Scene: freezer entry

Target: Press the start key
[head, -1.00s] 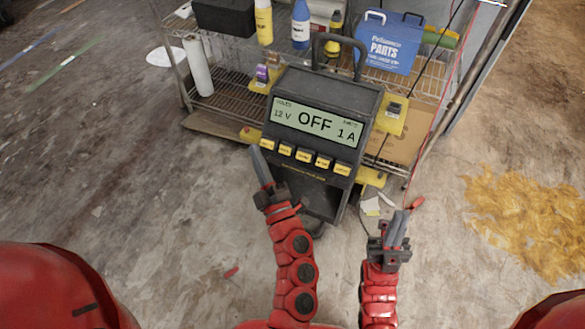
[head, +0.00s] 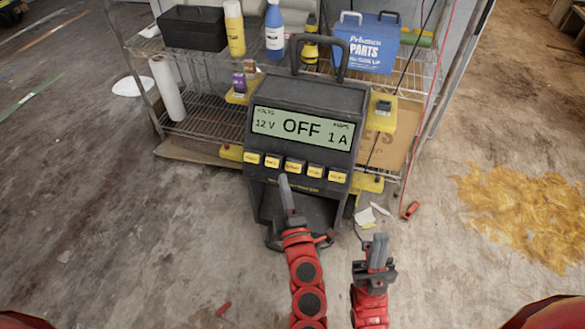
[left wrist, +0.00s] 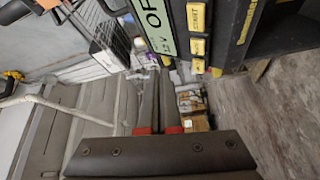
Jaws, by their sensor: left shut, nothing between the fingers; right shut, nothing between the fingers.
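The charger (head: 308,100) is a dark box with a handle on top, standing in front of a wire shelf. Its display (head: 303,127) reads OFF, 12 V and 1 A. My right gripper (head: 379,245) is shut and empty, lower right of the charger.
The wire shelf (head: 205,118) behind holds bottles, a black box (head: 194,28) and a blue parts case (head: 367,42). A red cable (head: 428,120) hangs at the right. A yellow-brown stain (head: 525,210) marks the otherwise open floor at right.

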